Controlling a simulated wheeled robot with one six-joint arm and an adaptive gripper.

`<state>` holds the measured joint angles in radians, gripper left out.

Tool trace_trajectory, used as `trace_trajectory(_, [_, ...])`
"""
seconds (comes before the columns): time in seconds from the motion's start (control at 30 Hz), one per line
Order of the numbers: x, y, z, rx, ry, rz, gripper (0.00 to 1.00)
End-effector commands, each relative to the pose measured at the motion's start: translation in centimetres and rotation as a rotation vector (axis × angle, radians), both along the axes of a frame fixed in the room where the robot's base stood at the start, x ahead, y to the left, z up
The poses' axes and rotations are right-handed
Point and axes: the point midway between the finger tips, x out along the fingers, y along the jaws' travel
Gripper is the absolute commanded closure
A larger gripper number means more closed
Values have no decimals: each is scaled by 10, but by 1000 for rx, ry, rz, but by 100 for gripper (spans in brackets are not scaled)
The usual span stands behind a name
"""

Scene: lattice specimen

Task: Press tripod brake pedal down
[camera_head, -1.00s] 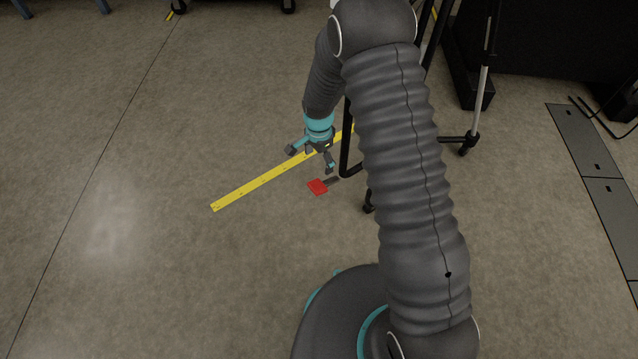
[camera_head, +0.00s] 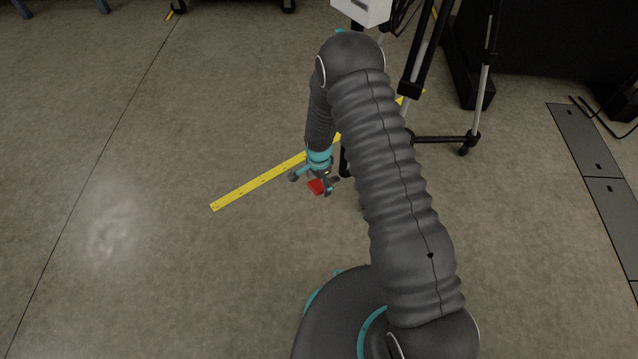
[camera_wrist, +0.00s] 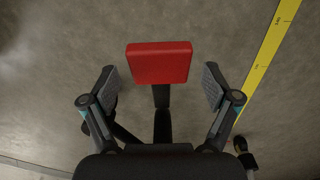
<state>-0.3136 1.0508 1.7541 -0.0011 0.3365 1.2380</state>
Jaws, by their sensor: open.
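The red brake pedal (camera_wrist: 160,63) is a flat pad on a dark lever (camera_wrist: 162,110), between and a little beyond my fingertips in the wrist view. In the head view the pedal (camera_head: 316,187) shows low near the floor, partly hidden by my gripper (camera_head: 312,184). My gripper (camera_wrist: 160,87) is open, with a finger on each side of the lever line and nothing held. Whether a finger touches the pedal cannot be told. The tripod (camera_head: 440,138) stands to the right, with much of its base hidden behind my arm.
A yellow measuring strip (camera_head: 258,186) lies on the floor behind the pedal and runs along the right in the wrist view (camera_wrist: 265,60). A tripod leg with a caster (camera_head: 468,145) stands at right. The floor to the left is clear.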

Motion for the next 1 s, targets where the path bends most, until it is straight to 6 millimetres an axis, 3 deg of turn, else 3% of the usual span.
trace_trajectory(0.37, [0, 0, -6, 0, 0, 0, 12])
trace_trajectory(0.73, [0, 0, -5, 0, 0, 0, 100])
trace_trajectory(1.0, [-1, 0, -8, 0, 0, 0, 100])
